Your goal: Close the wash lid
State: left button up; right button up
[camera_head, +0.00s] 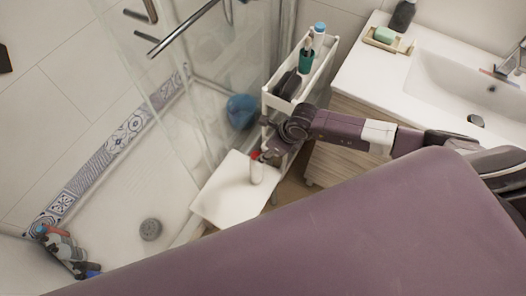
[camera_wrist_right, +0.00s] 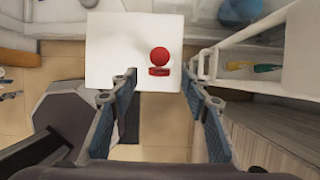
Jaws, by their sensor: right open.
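The wash bottle (camera_head: 257,174) is pale with a red lid (camera_head: 255,155). It stands upright on a white stool top (camera_head: 225,199). In the right wrist view the lid shows as a round red disc (camera_wrist_right: 160,55) beside a red cap base (camera_wrist_right: 158,71), so it looks flipped open. My right gripper (camera_head: 270,152) is close to the bottle's top in the head view. In the right wrist view its fingers (camera_wrist_right: 159,76) are spread, with the red lid seen between and beyond the tips. Nothing is held. My left gripper is out of view.
A white cart (camera_head: 274,100) with bottles stands behind my right gripper, beside the sink cabinet (camera_head: 340,101). A glass shower panel (camera_head: 165,95) is to the left. Several bottles (camera_head: 64,248) are grouped at the lower left. The stool top around the bottle looks clear.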

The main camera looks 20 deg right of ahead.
jog(key=shift+x, duration=2)
jog(key=c, duration=1.2)
